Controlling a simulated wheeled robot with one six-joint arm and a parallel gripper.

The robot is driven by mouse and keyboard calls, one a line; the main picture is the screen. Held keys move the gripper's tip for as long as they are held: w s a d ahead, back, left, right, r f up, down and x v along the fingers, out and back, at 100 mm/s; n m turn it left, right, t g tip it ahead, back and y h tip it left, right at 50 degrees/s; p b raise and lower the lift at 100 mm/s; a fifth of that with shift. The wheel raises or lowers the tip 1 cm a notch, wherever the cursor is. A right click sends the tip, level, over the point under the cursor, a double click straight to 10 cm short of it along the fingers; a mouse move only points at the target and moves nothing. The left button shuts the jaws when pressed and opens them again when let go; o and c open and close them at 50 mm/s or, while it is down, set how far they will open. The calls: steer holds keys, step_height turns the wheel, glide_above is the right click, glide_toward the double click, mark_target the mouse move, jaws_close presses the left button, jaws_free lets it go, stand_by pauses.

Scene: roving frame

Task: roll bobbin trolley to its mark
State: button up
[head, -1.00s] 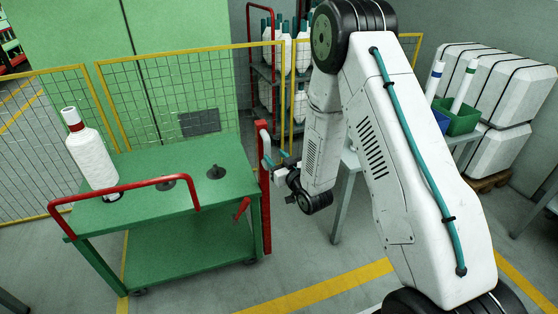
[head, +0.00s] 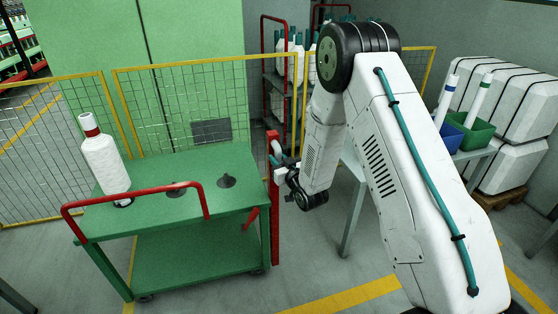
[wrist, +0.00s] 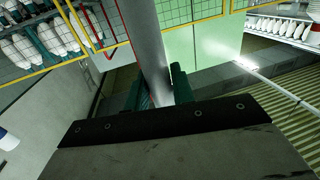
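The bobbin trolley (head: 195,238) is green, with two shelves and a red rail, and stands on the left in the head view. A white bobbin (head: 103,163) stands upright on its top, beside dark, empty pegs (head: 226,181). A red upright (head: 273,215) with a pale handle (head: 276,149) is at its right end. My gripper (head: 277,162) is at this handle. In the wrist view its teal fingertips (wrist: 160,85) flank a grey bar (wrist: 147,35), close on both sides; whether they press on it I cannot tell. No floor mark is clearly identifiable.
Yellow-framed mesh fencing (head: 180,105) runs behind the trolley. A bench (head: 470,153) with blue and green bins stands right of my arm, near wrapped white blocks (head: 525,105) on a pallet. Yellow lines (head: 345,296) cross the open floor in front.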

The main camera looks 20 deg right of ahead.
jaws_close()
steer(key=d, duration=1.2)
stand_by(1.1)
steer(key=shift+d, duration=0.1)
stand_by(0.5)
steer(key=d, duration=1.1)
steer(key=shift+d, duration=0.4)
stand_by(1.0)
stand_by(0.4)
steer(key=o, duration=0.9)
jaws_free()
steer(key=shift+o, duration=0.2)
steer(key=shift+s, duration=0.1)
